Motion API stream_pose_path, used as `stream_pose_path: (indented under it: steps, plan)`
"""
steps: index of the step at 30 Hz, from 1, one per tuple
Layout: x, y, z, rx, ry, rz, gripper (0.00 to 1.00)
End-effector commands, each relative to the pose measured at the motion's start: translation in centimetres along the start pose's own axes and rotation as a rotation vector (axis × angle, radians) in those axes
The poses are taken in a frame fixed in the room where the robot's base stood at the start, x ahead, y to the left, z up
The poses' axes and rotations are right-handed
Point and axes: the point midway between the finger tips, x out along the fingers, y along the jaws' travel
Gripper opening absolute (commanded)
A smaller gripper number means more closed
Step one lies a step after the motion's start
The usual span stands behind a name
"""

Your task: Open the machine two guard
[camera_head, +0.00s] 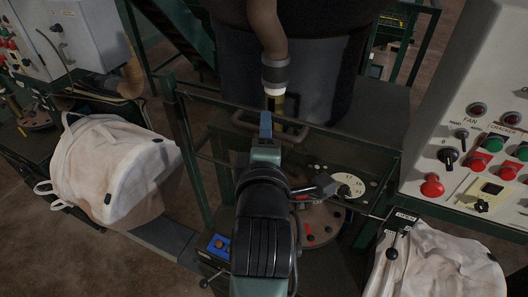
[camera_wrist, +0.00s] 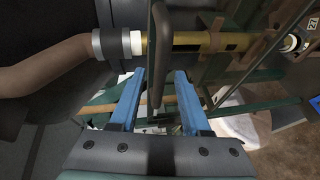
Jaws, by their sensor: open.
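A guard (camera_head: 345,140), a dark green frame with a see-through panel, stands in front of the round dial machine. A dark bar handle (camera_head: 297,137) is on its upper part. My gripper (camera_head: 266,118) is at this handle, its arm reaching up the middle of the head view. In the wrist view, my gripper's two blue fingers (camera_wrist: 160,76) are apart. The dark handle (camera_wrist: 159,50) runs between them, with a gap on each side. No label in view tells which machine is number two. My arm hides part of the guard and the machine behind it.
A brown hose (camera_head: 264,25) hangs just above and beyond my gripper. A control panel (camera_head: 470,140) with buttons and knobs stands at right. White bulk bags hang at left (camera_head: 115,175) and lower right (camera_head: 435,265).

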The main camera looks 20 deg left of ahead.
Motion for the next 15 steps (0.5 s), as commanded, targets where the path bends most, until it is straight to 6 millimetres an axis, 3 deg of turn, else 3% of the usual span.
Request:
stream_pose_path:
  steps: [12, 15]
  plan:
    - [-7.3, -0.4, 0.1, 0.000, -0.001, 0.004, 0.47]
    - [-8.5, 0.3, 0.0, 0.002, 0.000, -0.006, 0.47]
